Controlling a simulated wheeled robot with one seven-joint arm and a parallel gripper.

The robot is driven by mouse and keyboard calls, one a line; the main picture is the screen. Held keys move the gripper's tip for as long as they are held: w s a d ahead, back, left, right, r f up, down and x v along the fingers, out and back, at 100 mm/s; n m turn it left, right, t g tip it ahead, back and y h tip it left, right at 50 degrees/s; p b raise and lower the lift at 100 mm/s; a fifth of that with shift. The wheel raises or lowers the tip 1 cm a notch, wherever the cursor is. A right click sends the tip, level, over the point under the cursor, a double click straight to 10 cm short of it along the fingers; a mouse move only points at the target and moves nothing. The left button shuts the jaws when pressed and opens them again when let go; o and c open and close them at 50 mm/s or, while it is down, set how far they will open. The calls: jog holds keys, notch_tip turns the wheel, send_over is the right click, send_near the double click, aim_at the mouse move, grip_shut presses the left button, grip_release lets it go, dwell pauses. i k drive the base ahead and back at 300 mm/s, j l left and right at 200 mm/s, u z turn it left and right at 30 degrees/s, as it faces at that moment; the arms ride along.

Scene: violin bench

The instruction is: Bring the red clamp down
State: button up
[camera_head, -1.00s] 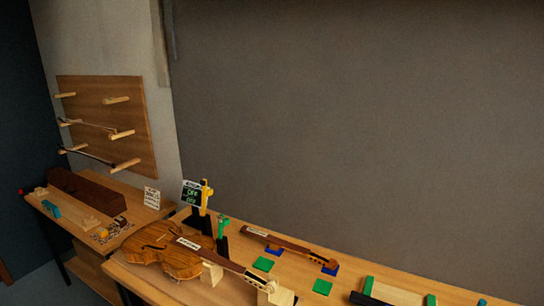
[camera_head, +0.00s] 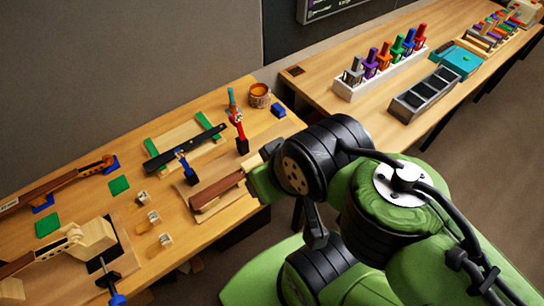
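A small red clamp (camera_head: 238,122) stands upright on a dark base at the right part of the violin bench, left of my arm's end. Another red-topped, clamp-like tool (camera_head: 420,37) stands at the right end of a white rack (camera_head: 379,79) on the far bench; I cannot tell which one is meant. My gripper (camera_head: 260,181) is at the arm's green end, over the bench's right edge beside a brown wooden piece (camera_head: 217,190). It looks apart from both red tools. Its fingers are hidden or too small to read.
A blue clamp (camera_head: 182,163), a teal one (camera_head: 231,99) and a round pot (camera_head: 259,95) stand near the closer red clamp. A black fingerboard (camera_head: 185,147) lies left. A grey compartment tray (camera_head: 432,94) and teal box (camera_head: 462,61) lie on the far bench.

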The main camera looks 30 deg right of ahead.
aim_at(236, 119)
jog(key=z, duration=0.3)
jog(key=i+j+u, duration=0.15)
jog(key=j+u, duration=0.15)
jog(key=u, duration=0.15)
jog(key=i+j+u, duration=0.15)
jog(key=u, duration=0.3)
jog(key=i+j+u, duration=0.2)
jog(key=u, duration=0.25)
